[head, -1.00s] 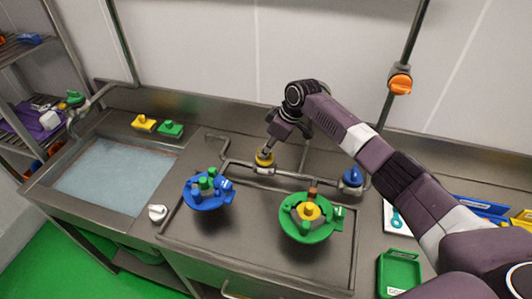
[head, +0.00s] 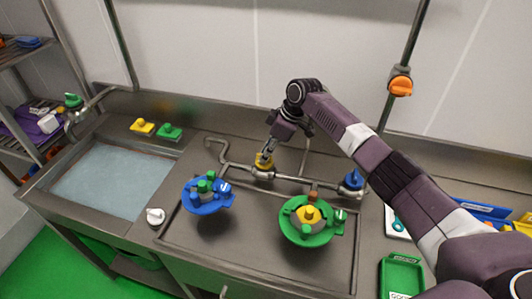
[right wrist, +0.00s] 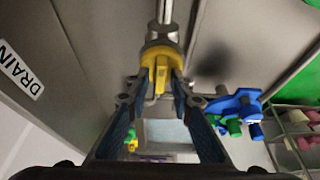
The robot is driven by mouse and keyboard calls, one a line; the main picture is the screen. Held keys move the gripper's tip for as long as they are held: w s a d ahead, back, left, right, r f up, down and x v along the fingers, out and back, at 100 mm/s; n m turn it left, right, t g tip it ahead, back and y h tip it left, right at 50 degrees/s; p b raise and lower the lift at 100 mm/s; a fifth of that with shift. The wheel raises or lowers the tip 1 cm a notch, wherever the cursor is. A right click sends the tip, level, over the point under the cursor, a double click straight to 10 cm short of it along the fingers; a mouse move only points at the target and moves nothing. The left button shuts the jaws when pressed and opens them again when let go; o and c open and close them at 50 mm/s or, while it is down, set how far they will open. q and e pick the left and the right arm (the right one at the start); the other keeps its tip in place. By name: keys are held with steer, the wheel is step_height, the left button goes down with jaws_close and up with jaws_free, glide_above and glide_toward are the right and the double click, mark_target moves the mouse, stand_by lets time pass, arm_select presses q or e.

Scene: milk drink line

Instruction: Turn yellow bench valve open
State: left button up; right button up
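The yellow bench valve (head: 262,163) sits on the steel pipe along the back of the bench. My right gripper (head: 266,153) reaches down onto it from above. In the right wrist view, the yellow valve (right wrist: 161,62) lies between the two fingertips of my right gripper (right wrist: 162,76). The fingers slope inward and appear to press on both sides of its raised handle. The fingers partly cover the valve in the head view. My left gripper is in neither view.
A blue valve (head: 352,181) stands farther right on the same pipe. A blue dish (head: 222,203) and a green dish (head: 322,236) with coloured parts stand in front of the pipe. A water-filled sink (head: 108,180) is at left. A green tray (head: 401,278) is at right.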

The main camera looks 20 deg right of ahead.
steer(key=shift+r, duration=0.1)
steer(key=v, duration=1.1)
steer(key=shift+s+d+r, duration=0.2)
steer(key=shift+r, duration=0.15)
